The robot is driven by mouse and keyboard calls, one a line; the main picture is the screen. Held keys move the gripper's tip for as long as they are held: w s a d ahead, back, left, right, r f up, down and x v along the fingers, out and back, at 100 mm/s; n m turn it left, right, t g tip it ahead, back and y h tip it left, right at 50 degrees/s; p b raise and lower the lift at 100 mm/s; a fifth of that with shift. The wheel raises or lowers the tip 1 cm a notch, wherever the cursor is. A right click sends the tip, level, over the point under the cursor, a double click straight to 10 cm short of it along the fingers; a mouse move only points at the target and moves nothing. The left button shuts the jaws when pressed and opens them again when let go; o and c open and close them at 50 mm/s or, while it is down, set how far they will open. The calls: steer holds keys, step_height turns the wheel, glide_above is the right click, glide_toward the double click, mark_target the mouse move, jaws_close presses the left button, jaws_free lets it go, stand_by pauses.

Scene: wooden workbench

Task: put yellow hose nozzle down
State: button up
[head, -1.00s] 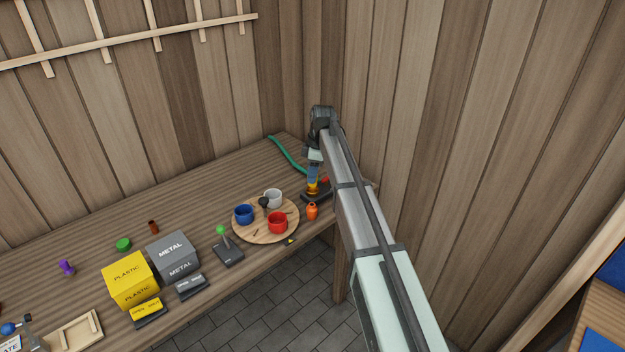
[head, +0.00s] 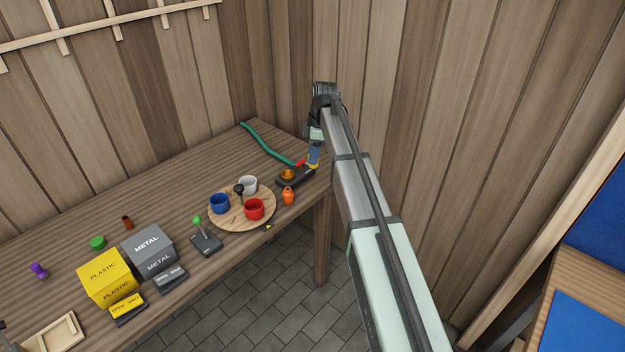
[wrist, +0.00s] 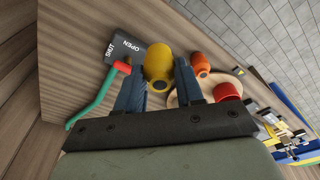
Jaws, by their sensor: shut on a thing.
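My gripper (head: 314,157) hangs at the bench's right end, near the corner of the walls. In the wrist view its blue fingers (wrist: 158,88) are shut on the yellow hose nozzle (wrist: 157,62). The wrist view shows OPEN and SHUT lettering on the block (wrist: 124,54). Whether the nozzle touches the block or bench cannot be told.
A green hose (head: 265,146) with a red end (head: 301,163) lies behind the block. An orange vase (head: 288,196) stands in front. A round wooden board (head: 230,222) with cups is to the left. The bench's front edge is close.

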step_height(320, 180, down, 9)
stand_by(0.5)
steer(key=o, duration=0.7)
steer(key=shift+f, duration=0.1)
steer(key=shift+o, duration=0.2)
step_height(320, 180, up, 12)
steer(key=d, duration=0.1)
steer(key=shift+d, duration=0.4)
